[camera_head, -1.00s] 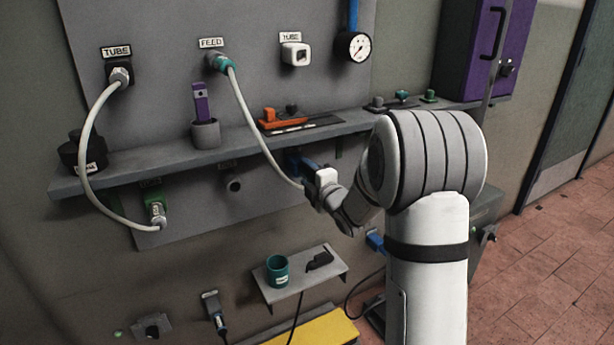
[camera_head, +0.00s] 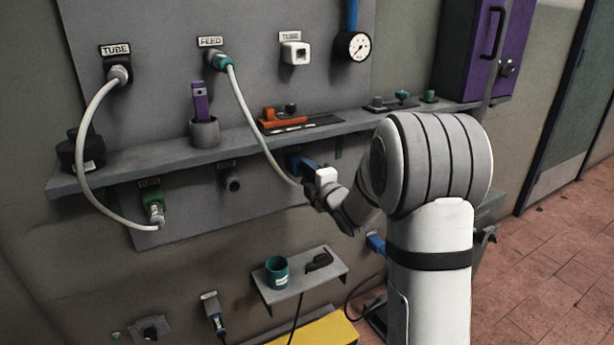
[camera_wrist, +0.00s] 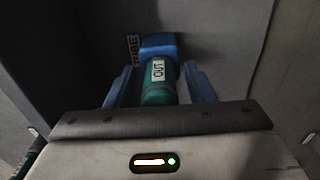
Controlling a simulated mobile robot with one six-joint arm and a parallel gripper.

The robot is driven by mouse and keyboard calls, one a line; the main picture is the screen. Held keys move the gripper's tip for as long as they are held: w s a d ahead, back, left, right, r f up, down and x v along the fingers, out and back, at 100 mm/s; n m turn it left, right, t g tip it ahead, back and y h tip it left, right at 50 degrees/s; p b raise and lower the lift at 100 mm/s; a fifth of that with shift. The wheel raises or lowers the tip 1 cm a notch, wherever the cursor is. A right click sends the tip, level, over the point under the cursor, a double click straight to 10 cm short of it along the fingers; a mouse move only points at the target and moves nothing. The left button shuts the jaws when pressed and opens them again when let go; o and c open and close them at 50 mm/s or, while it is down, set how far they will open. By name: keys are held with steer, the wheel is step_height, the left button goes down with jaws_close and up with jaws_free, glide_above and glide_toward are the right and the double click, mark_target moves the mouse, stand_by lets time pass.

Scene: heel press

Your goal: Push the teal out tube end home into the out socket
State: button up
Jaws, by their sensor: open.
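In the wrist view, the teal tube end (camera_wrist: 160,92) bears a white OUT label and lies between the two blue fingers of my gripper (camera_wrist: 160,84). The fingers are open, with a gap on each side of it. Its far end meets a blue block-shaped socket (camera_wrist: 158,44) with a TUBE label beside it; I cannot tell how deep it sits. In the head view, my gripper (camera_head: 311,184) is at the blue socket (camera_head: 301,164) under the shelf. A pale tube (camera_head: 257,128) runs from the FEED fitting down to it. The tube end is hidden there.
The grey shelf (camera_head: 180,160) runs just above my gripper. A dark round port (camera_head: 232,183) is to its left, and a green socket (camera_head: 152,203) with a second pale tube is farther left. A small lower shelf (camera_head: 305,288) holds a teal cup (camera_head: 277,270).

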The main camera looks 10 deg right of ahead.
steer(key=shift+b, duration=0.55)
stand_by(0.4)
jaws_close()
stand_by(0.3)
steer(key=b+v, duration=0.3)
steer(key=v, duration=0.3)
stand_by(1.1)
steer(key=shift+s, duration=0.15)
